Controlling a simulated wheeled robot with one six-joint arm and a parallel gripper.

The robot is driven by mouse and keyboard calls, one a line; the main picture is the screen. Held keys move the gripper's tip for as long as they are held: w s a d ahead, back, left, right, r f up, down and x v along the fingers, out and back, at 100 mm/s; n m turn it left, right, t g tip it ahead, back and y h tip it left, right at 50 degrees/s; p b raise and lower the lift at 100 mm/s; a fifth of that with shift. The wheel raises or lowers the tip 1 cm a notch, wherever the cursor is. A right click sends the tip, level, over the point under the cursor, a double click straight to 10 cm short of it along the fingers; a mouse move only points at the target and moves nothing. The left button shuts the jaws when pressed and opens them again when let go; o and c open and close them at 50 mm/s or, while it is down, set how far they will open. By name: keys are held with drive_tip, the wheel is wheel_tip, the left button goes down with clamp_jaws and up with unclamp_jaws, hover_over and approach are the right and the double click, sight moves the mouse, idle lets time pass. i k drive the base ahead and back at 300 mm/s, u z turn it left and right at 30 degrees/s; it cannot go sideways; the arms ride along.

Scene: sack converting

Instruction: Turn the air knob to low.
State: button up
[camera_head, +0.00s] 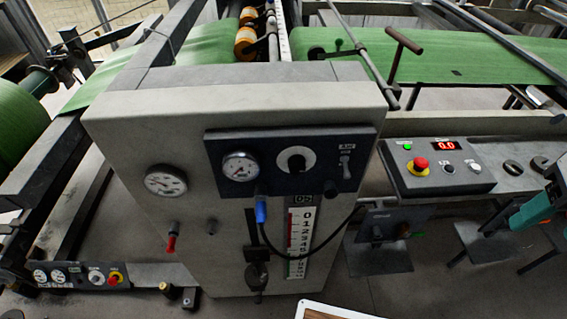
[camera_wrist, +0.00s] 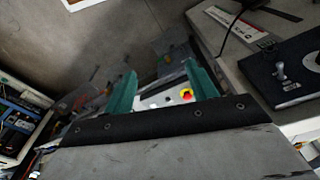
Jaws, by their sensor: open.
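A dark control panel (camera_head: 270,190) sits on the grey machine cabinet in the head view. Its round black knob on a white disc (camera_head: 296,160) is right of a gauge; its pointer setting is too small to read. Small lettering that looks like "Air" stands above a small grey lever (camera_head: 345,166) at the panel's right. In the wrist view the panel (camera_wrist: 262,66) is at the right edge, with the lever (camera_wrist: 280,71) and part of the white disc (camera_wrist: 290,86). My gripper (camera_wrist: 162,88) is open and empty, its teal fingers apart from the panel. It also shows at the head view's right edge (camera_head: 540,212).
A control box (camera_head: 437,167) with a red stop button (camera_head: 421,164) and red display stands between the cabinet and my gripper. A blue-ended hose (camera_head: 261,210) hangs below the panel beside a numbered scale (camera_head: 299,243). A brown-handled lever (camera_head: 402,45) rises behind the cabinet.

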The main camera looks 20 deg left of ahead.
sight(296, 164)
drive_tip(key=z, duration=0.4)
drive_tip(key=k, duration=0.9)
drive_tip(key=z, duration=0.05)
